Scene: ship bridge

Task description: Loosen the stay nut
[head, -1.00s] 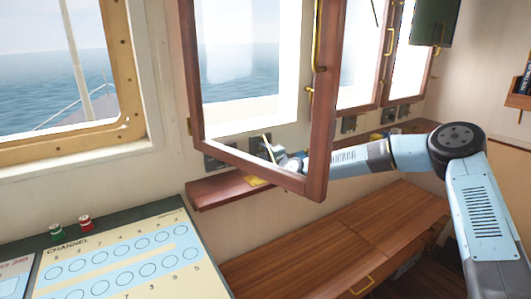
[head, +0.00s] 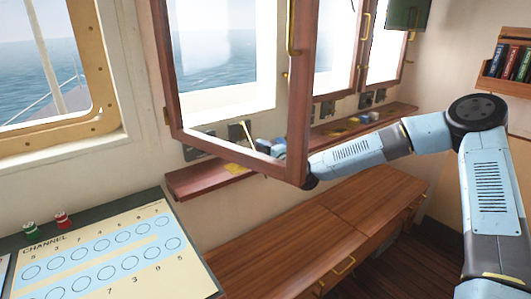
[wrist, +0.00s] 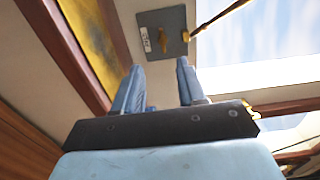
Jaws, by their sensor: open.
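In the wrist view a grey wall plate (wrist: 160,36) carries a small brass lug (wrist: 163,40). A thin brass stay rod (wrist: 218,17) ends in a small brass piece (wrist: 186,36) at the plate's right edge; I cannot tell whether this is the stay nut. My gripper (wrist: 158,68) is open and empty, its two blue fingers pointing towards the plate, apart from it. In the head view my gripper (head: 268,147) is seen behind the open window's lower frame, right beside the stay rod (head: 248,134). Its fingertips are too small there to judge.
The open wooden window (head: 296,110) swings out over a narrow wooden shelf (head: 205,178), between my camera and my gripper. Wooden cabinets (head: 310,232) stand below. A channel panel (head: 100,255) is at lower left. More windows and a bookshelf (head: 508,80) are to the right.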

